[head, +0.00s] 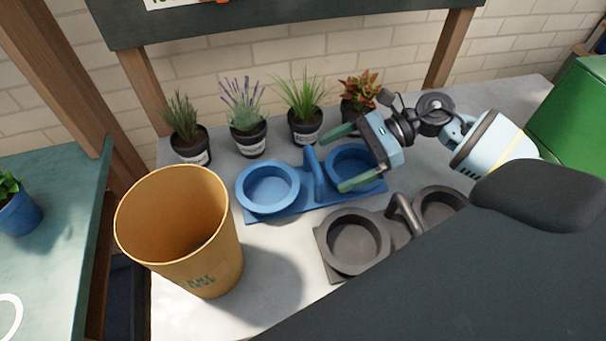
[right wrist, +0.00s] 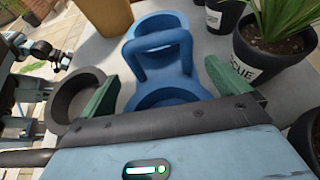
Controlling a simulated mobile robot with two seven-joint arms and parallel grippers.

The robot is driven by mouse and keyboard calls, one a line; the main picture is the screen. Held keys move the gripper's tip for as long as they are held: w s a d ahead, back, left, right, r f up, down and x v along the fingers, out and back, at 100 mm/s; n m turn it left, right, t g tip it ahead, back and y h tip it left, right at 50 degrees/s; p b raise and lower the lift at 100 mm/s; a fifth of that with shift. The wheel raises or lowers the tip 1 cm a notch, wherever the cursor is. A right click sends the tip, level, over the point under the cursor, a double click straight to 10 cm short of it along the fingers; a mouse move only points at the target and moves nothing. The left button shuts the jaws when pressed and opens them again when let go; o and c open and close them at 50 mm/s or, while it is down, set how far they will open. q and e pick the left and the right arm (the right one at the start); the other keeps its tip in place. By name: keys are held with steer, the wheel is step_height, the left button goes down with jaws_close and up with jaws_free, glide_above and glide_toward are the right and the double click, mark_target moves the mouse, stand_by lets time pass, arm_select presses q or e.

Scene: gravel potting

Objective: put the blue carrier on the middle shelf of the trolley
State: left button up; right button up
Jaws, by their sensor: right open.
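The blue carrier (head: 284,208), with two round cups and an upright arched handle between them, sits on the grey bench. My right gripper (head: 337,160) is open, its green fingers spread over the carrier's right cup and pointing toward the handle (head: 313,172). In the right wrist view the blue handle (right wrist: 160,48) stands ahead, between the two spread fingers (right wrist: 161,70). I cannot tell whether a finger touches the carrier.
A dark grey carrier (head: 355,247) lies just in front of the blue one. An orange pot (head: 180,225) stands to the left. Several potted plants (head: 248,135) line the back of the bench. A green bin-like object (head: 570,120) is at right, a teal table (head: 60,240) at left.

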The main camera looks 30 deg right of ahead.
mark_target(295, 178)
steer(key=shift+w, duration=0.15)
steer(key=shift+a, duration=0.3)
steer(key=shift+p+x, duration=0.35)
steer(key=shift+x, duration=0.45)
steer(key=shift+a+f, duration=0.15)
steer(key=shift+a, duration=0.1)
steer(key=shift+w+a, duration=0.1)
steer(key=shift+a, duration=0.15)
steer(key=p+x, duration=0.1)
steer(key=x, duration=0.3)
steer(key=shift+a+p, duration=0.3)
steer(key=shift+c, duration=0.6)
steer(key=c, duration=0.7)
